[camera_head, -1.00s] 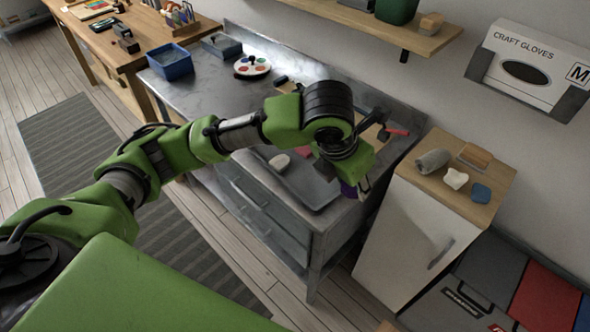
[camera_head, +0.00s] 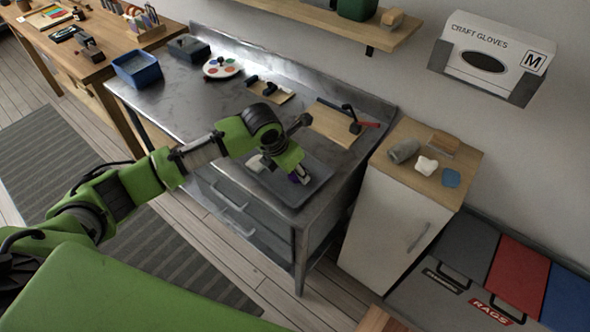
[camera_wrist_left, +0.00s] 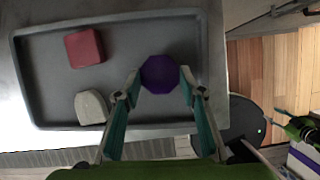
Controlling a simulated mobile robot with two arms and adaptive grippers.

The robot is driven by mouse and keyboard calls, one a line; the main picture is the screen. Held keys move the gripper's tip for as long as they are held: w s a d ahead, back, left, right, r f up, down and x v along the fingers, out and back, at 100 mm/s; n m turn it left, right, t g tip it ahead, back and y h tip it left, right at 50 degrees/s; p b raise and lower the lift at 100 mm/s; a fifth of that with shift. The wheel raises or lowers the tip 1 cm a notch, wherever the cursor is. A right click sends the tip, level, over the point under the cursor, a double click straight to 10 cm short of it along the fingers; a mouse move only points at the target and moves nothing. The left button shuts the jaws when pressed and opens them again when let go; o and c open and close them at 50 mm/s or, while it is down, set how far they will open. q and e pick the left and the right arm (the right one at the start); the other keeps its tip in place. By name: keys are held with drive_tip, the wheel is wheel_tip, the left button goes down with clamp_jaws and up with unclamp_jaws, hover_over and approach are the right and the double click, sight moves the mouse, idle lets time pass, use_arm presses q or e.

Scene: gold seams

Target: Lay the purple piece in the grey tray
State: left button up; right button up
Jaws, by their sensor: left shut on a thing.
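The grey tray (camera_head: 322,167) lies on the front of the metal bench; it also fills the middle of the left wrist view (camera_wrist_left: 140,38). My left gripper (camera_head: 297,179) is shut on the purple piece (camera_wrist_left: 159,74), which sits between its fingertips over the right part of the tray. The purple piece shows only as a small patch in the head view (camera_head: 293,178). I cannot tell whether it touches the tray floor. A red piece (camera_wrist_left: 84,48) and a pale grey piece (camera_wrist_left: 91,107) lie in the tray's left part.
Behind the tray are a wooden board (camera_head: 335,124) with tools, a paint palette (camera_head: 221,67) and a blue bin (camera_head: 137,70). A white cabinet (camera_head: 388,225) with small items on top stands right of the bench. The tray's middle is free.

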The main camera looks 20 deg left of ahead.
use_arm(q)
drive_tip(key=shift+f, duration=0.4)
drive_tip(key=shift+f, duration=0.1)
drive_tip(key=o, duration=1.2)
drive_tip(key=shift+c, duration=0.2)
drive_tip(key=shift+r, duration=0.4)
drive_tip(key=v, duration=1.1)
drive_tip(key=shift+s+b, duration=0.2)
drive_tip(key=shift+b, duration=0.2)
drive_tip(key=shift+r, duration=0.15)
